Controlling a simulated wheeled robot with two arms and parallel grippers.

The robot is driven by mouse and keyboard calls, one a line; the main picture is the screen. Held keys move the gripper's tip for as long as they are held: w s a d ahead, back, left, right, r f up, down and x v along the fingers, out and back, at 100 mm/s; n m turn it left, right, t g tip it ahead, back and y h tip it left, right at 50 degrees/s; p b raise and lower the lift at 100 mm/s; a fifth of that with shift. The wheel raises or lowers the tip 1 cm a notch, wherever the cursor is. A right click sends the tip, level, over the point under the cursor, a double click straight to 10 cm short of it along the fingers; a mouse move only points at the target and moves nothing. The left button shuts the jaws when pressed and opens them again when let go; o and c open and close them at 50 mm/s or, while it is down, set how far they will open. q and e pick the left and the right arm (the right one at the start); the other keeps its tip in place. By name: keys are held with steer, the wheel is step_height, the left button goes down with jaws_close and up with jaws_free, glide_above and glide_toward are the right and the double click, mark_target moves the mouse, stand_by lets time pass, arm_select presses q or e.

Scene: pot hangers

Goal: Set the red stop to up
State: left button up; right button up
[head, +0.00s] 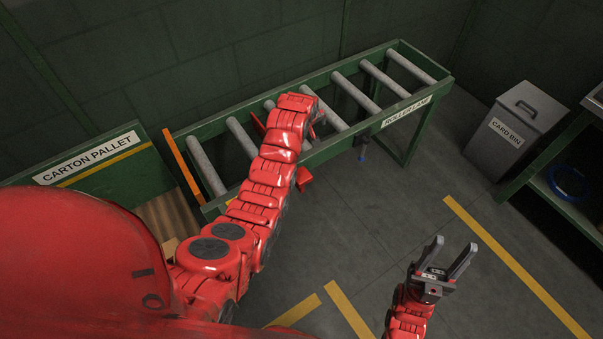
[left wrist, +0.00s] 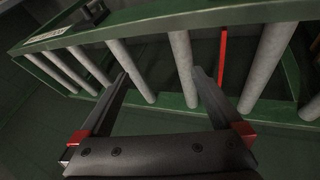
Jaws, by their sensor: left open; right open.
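A thin red bar (left wrist: 222,62), which looks like the red stop, shows between two rollers in the left wrist view. In the head view a small red piece (head: 258,124) by the rollers, left of my left arm, may be the same bar. Whether it is up or down I cannot tell. My left gripper (left wrist: 160,74) is open and empty over the rollers, with the bar to the right of its fingers; in the head view my arm hides its jaws. My right gripper (head: 455,243) is open and empty above the floor at the lower right.
The green roller lane (head: 436,92) with grey rollers runs along the wall. An orange bar (head: 182,165) stands at its left end. A carton pallet sign (head: 88,158) is at left. A card bin (head: 515,130) and a shelf with a blue ring (head: 570,183) are at right.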

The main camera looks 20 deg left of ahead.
arm_select(q)
steer(key=s+r+n+g, duration=0.2)
steer(key=s+r+g, duration=0.2)
steer(key=s+g, duration=0.3)
steer(key=t+b, duration=0.1)
steer(key=b, duration=0.5)
glide_toward(301, 175)
step_height(301, 175, down, 7)
steer(key=shift+a+f+p, duration=0.1)
steer(key=shift+f+p, duration=0.05)
steer(key=shift+p, duration=0.3)
steer(key=shift+w+f, duration=0.1)
steer(key=shift+f, duration=0.85)
jaws_close()
